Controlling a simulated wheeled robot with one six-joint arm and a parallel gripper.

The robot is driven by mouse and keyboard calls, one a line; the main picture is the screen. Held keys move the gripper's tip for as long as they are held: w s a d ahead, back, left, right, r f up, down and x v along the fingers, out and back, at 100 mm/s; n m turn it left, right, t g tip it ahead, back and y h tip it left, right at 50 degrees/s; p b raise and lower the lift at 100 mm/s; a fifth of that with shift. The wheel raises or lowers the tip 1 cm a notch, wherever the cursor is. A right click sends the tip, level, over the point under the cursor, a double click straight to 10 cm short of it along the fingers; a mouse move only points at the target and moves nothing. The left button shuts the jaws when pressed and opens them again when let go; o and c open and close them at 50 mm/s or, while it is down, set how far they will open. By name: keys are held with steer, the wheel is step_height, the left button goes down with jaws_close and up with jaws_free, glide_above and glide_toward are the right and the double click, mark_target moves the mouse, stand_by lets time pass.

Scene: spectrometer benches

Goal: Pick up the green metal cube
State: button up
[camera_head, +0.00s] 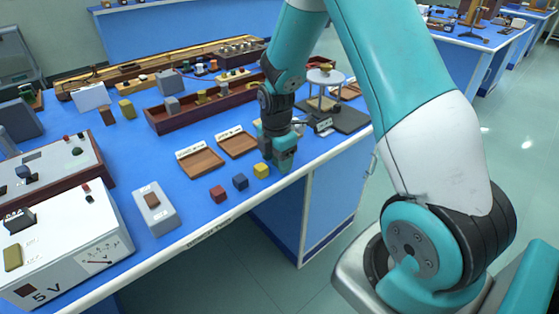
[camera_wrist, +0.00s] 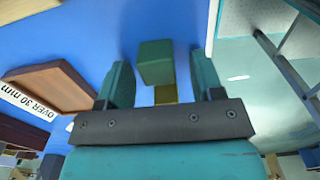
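The green metal cube (camera_wrist: 155,63) stands on the blue bench top between the two fingers of my gripper (camera_wrist: 160,66) in the wrist view. The fingers are open, with a gap showing on both sides of it. In the head view my gripper (camera_head: 283,158) points down at the bench near its front edge. I cannot make out the cube there; the gripper seems to hide it. A yellow cube (camera_head: 261,170) sits just left of my gripper, and it also shows partly behind the green cube in the wrist view (camera_wrist: 166,94).
A blue cube (camera_head: 240,181) and a red cube (camera_head: 218,194) continue the row leftward. Two shallow brown trays (camera_head: 203,163) (camera_head: 240,146) with labels lie behind. A long dark-red box (camera_head: 165,124) stands further back. A grey block-like device (camera_head: 155,209) stands at front left.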

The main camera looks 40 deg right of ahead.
steer(key=c, duration=1)
